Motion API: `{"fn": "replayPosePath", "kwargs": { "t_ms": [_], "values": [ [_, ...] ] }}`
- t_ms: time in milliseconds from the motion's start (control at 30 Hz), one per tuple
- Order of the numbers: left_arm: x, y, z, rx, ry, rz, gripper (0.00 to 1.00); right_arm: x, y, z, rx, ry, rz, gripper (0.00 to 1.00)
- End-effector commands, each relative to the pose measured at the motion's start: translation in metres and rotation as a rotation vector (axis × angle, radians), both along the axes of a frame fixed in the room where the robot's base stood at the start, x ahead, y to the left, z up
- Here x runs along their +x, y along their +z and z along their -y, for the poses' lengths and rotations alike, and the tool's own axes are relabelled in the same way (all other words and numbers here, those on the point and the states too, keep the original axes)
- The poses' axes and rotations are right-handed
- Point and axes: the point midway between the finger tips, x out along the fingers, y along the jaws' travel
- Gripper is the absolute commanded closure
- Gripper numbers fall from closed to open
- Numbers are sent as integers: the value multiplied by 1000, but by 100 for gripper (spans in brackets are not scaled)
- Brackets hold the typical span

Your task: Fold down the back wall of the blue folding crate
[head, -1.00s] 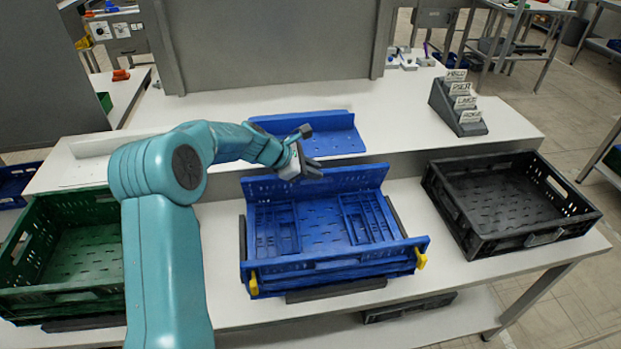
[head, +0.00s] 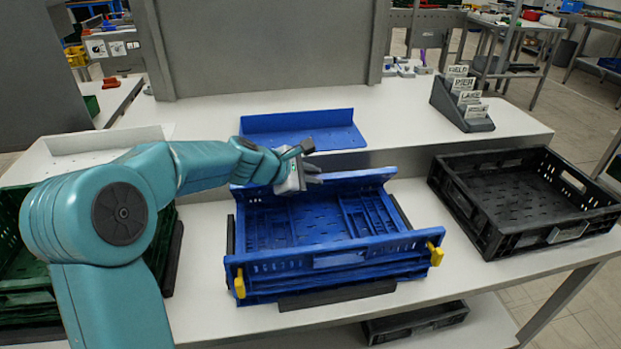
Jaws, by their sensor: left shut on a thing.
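The blue folding crate (head: 325,262) sits in the middle of the near bench. Its side walls lie folded flat on its floor, and yellow latches (head: 240,284) show at its front corners. My right gripper is not in view.
A black crate (head: 486,236) stands to the right and a green crate (head: 165,245) to the left, partly behind my arm. A blue angled tray (head: 300,136) and a grey card holder (head: 461,108) stand on the raised shelf behind.

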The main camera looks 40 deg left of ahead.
Motion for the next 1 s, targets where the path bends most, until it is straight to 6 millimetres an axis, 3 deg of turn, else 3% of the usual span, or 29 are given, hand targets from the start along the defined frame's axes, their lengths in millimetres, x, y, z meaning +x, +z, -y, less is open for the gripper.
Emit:
{"fn": "replayPosePath", "kwargs": {
  "t_ms": [167,200,233,267,667,767,1000],
  "values": [
    [1,-2,3,-6,-5,-3,100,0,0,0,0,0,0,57],
    [1,-2,3,-6,-5,-3,70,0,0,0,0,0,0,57],
    [1,-2,3,-5,-5,-3,61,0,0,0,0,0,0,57],
    [1,-1,2,-5,-5,-3,57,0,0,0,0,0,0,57],
    [-4,4,-1,-2,-1,0,57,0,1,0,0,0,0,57],
    [-17,14,-4,-2,1,1,57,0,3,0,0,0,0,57],
    [-68,50,-14,-1,3,3,57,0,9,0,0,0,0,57]
  ]
}}
